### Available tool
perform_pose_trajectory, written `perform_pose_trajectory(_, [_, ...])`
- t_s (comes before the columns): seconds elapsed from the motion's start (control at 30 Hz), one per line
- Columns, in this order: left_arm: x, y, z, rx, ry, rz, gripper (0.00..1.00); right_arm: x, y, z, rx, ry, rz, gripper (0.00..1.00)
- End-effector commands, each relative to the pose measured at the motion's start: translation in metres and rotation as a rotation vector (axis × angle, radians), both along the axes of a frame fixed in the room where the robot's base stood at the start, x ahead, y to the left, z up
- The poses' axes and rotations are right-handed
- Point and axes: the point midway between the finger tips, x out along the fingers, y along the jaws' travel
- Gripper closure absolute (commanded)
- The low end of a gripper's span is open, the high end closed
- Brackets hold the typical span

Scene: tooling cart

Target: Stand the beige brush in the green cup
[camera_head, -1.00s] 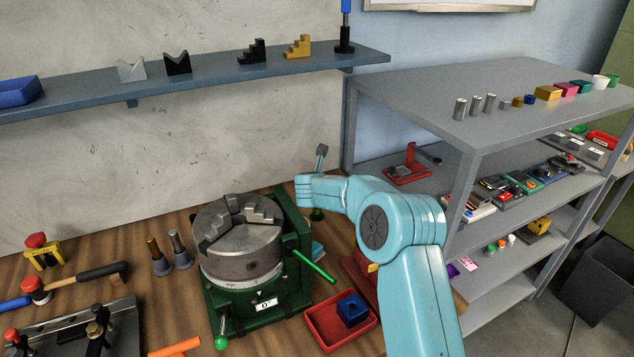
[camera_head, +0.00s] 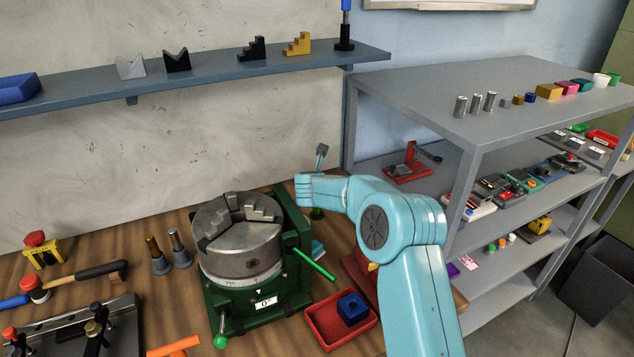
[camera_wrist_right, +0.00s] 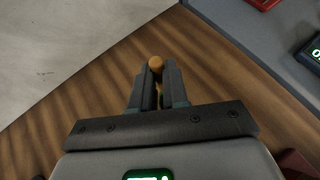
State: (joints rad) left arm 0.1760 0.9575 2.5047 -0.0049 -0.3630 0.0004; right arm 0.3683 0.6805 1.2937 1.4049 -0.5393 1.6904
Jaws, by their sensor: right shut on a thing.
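My right gripper (camera_wrist_right: 156,72) is shut on a slim tan-orange thing with a rounded end (camera_wrist_right: 156,62), which I take for the beige brush. Only that end and a strip between the fingers show, above the wooden bench. In the head view my right arm hides its own gripper and the held thing. A small green item (camera_head: 613,80) stands at the far right of the shelf top. My left gripper is out of view.
A grey chuck (camera_head: 238,235) on a green base, with a green-handled lever, stands left of my arm. A red tray (camera_head: 323,327) with a blue block (camera_head: 352,309) lies in front. A grey-headed upright tool (camera_head: 321,152) rises behind the arm. The grey shelf unit (camera_head: 420,85) stands right.

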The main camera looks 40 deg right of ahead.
Motion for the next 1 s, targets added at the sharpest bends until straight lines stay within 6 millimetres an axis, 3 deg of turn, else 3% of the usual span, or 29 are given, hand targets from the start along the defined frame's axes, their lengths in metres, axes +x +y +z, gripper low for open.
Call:
perform_pose_trajectory(0.47, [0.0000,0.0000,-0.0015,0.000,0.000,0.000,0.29,0.0001,0.0001,-0.0004,0.001,-0.001,-0.001,1.00])
perform_pose_trajectory(0.5, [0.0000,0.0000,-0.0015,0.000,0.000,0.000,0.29,0.0000,0.0000,-0.0004,0.001,-0.001,-0.001,0.80])
perform_pose_trajectory(0.57, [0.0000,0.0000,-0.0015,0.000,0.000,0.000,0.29,0.0000,0.0001,-0.0005,0.001,-0.001,-0.001,0.60])
perform_pose_trajectory(0.6, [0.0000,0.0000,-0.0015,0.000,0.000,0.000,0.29,-0.0001,0.0001,-0.0005,0.001,-0.001,-0.001,0.56])
perform_pose_trajectory(0.77, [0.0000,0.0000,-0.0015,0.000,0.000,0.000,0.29,0.0000,0.0000,-0.0007,0.001,-0.001,-0.001,0.56])
perform_pose_trajectory(0.8, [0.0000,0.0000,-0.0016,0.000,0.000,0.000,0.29,-0.0001,0.0001,-0.0008,0.000,0.000,0.000,0.53])
perform_pose_trajectory(0.87, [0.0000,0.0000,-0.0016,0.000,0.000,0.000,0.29,-0.0001,0.0001,-0.0008,0.000,0.000,0.000,0.35])
perform_pose_trajectory(1.0, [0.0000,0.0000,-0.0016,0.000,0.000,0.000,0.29,-0.0001,0.0001,-0.0008,0.000,0.000,0.000,0.35])
